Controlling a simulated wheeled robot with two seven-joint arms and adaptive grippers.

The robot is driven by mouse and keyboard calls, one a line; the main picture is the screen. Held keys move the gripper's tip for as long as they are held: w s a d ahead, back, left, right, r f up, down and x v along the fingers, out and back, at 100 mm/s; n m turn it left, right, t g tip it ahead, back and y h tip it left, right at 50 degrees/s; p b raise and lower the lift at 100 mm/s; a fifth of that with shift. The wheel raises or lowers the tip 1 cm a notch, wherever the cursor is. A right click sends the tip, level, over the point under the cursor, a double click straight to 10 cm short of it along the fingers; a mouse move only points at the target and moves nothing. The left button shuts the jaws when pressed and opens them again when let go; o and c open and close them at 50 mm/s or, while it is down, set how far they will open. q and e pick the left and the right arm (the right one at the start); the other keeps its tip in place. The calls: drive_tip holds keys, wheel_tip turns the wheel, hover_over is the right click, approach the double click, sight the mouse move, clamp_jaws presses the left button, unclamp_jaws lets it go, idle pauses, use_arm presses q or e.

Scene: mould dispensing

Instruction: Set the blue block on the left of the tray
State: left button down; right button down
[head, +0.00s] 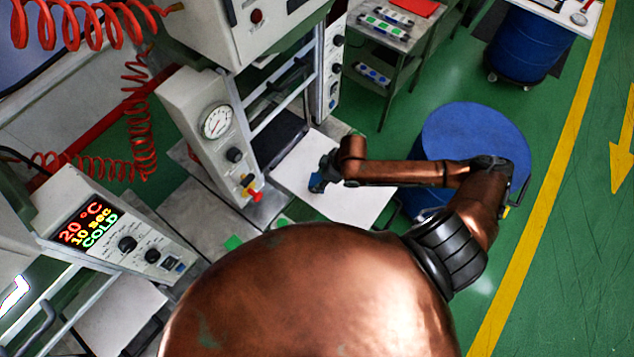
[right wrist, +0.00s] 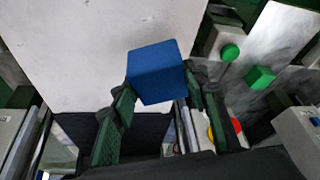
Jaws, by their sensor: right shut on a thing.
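The blue block (head: 315,185) is at the tip of my right gripper (head: 324,176), over the left part of the white tray (head: 362,205) in the head view. In the right wrist view the blue block (right wrist: 156,72) sits between the two dark green finger pads, and my right gripper is shut on it. The pale surface of the tray (right wrist: 75,45) fills the area behind the block. I cannot tell whether the block touches the tray or hangs just above it. My left gripper is not in view.
A press with a round gauge (head: 216,122) and a red-and-yellow knob stands left of the tray. A control box with a lit display (head: 88,224) is at lower left. A blue drum (head: 470,130) stands right of the tray. Green pieces (right wrist: 260,77) lie on metal nearby.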

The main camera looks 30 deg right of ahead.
sight(316, 183)
drive_tip(key=shift+w+a+f, duration=0.1)
drive_tip(key=shift+w+f, duration=0.25)
drive_tip(key=shift+w, duration=0.1)
drive_tip(key=shift+w+f+p, duration=0.15)
drive_tip(key=shift+f+p, duration=0.4)
drive_tip(key=shift+f, duration=1.2)
drive_tip(key=shift+f, duration=0.1)
drive_tip(key=c, duration=1.1)
unclamp_jaws()
drive_tip(key=b+v, duration=0.1)
drive_tip(key=v, duration=1.1)
